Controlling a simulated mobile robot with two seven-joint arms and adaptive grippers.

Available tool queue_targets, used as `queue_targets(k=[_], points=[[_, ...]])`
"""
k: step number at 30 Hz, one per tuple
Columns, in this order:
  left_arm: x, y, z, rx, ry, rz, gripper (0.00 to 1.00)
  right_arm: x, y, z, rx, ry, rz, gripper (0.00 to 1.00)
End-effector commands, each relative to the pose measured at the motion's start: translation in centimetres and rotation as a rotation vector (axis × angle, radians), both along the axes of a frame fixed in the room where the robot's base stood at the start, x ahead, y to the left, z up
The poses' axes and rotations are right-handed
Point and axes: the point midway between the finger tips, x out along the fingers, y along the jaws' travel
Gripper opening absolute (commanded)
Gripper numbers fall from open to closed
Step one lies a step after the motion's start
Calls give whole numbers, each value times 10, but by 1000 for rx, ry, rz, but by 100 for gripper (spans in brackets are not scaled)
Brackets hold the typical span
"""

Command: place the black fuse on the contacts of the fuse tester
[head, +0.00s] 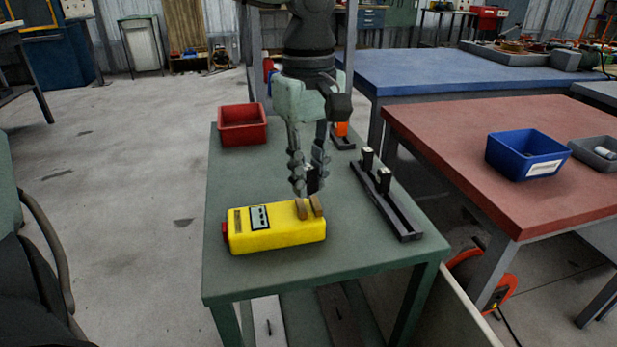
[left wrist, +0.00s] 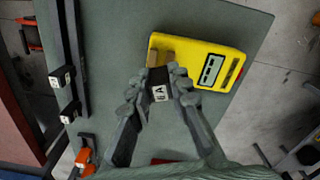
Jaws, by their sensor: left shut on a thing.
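The yellow fuse tester (head: 275,238) lies on the green table, with a small display on top and two brass contacts (head: 310,208) near its right end. It also shows in the left wrist view (left wrist: 215,57). My left gripper (head: 309,185) points down just behind the contacts. It is shut on a black fuse (left wrist: 159,88) with a white lettered label. In the left wrist view the fuse is between the fingertips, close to the contacts (left wrist: 160,57); I cannot tell whether it touches them. In the head view the fingers partly hide the fuse. My right gripper is not in view.
A black rail (head: 400,215) with two upright black fuses with pale tops stands on the table's right. Behind it is an orange piece (head: 341,129) on a dark base. A red bin (head: 242,126) stands at the back left. The table's front left is clear.

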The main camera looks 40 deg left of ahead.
Motion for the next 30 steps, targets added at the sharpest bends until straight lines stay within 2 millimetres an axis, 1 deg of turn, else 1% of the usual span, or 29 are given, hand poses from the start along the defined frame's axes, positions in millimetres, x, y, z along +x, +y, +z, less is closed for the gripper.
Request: queue_targets(k=[1, 3, 6, 11, 20, 30], points=[[-1, 0, -7, 0, 4, 0, 1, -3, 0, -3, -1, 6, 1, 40], [0, 0, -11, -1, 0, 0, 1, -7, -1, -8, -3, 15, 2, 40], [0, 0, -10, 0, -1, 0, 1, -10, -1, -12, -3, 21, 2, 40], [0, 0, -12, 0, -1, 0, 1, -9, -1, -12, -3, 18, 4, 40], [0, 1, -15, 0, 0, 0, 1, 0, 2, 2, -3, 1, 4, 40], [0, 1, -18, 0, 0, 0, 1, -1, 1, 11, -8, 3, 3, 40]])
